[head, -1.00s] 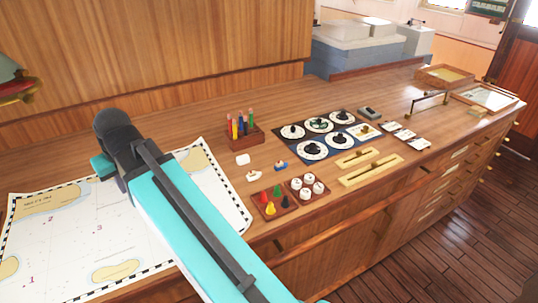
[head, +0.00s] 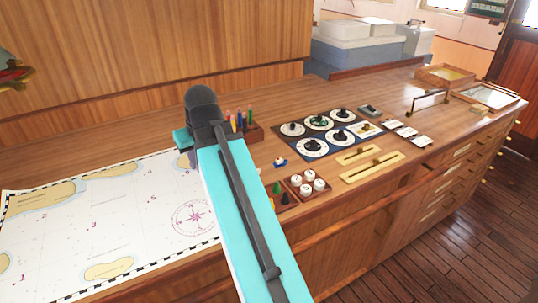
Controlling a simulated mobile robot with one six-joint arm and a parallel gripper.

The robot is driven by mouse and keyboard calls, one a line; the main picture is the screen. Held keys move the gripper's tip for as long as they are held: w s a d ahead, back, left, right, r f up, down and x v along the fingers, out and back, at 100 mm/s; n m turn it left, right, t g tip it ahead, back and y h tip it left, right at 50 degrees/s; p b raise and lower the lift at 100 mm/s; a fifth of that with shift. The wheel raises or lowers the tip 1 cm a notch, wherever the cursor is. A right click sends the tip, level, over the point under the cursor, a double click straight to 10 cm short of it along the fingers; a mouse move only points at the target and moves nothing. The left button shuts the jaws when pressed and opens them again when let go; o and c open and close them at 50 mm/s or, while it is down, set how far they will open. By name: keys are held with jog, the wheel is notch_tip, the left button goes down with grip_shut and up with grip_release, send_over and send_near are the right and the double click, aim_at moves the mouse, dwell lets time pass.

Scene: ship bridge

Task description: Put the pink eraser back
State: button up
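I cannot make out a pink eraser in the head view. My teal and dark grey arm reaches up from the bottom middle over the desk and hides part of it. My gripper is not visible, so whether it holds anything cannot be told. A small blue item with a pale top (head: 281,162) lies on the desk just right of my arm. A wooden rack of coloured pens (head: 257,133) stands behind it, its left part hidden by my arm.
A sea chart (head: 110,215) covers the desk's left. Right of my arm are a partly hidden tray of coloured pegs (head: 291,199), a tray of white round pieces (head: 324,187), a dark dial mat (head: 325,133) and brass rulers (head: 373,167). Blue-grey boxes (head: 355,55) stand at the back.

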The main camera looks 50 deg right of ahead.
jog(key=shift+m+h, duration=0.4)
jog(key=shift+m, duration=0.3)
jog(key=s+d+b, duration=0.1)
jog(key=s+d, duration=0.2)
jog(key=d, duration=0.1)
jog(key=s+d+f, duration=0.1)
jog(key=s+d, duration=0.2)
jog(key=d, duration=0.2)
jog(key=s+d+b, duration=0.1)
jog(key=s+d, duration=0.3)
jog(key=shift+d+f+b, duration=0.2)
jog(key=shift+d+b, duration=0.1)
jog(key=shift+d, duration=0.1)
jog(key=shift+d, duration=0.1)
jog(key=w+d, duration=0.2)
jog(key=d, duration=0.2)
jog(key=w+d+f+p, duration=0.1)
jog(key=w+d, duration=0.1)
jog(key=d, duration=0.2)
jog(key=w+d+p, duration=0.1)
jog(key=w+d, duration=0.1)
jog(key=d, duration=0.3)
jog(key=shift+w+f, duration=0.2)
jog(key=shift+w+d+p, duration=0.25)
jog(key=shift+d+p, duration=0.1)
jog(key=shift+d, duration=0.3)
jog(key=shift+a+f+p, duration=0.1)
jog(key=shift+f+p, duration=0.4)
jog(key=shift+f, duration=1.3)
jog(key=shift+f, duration=0.15)
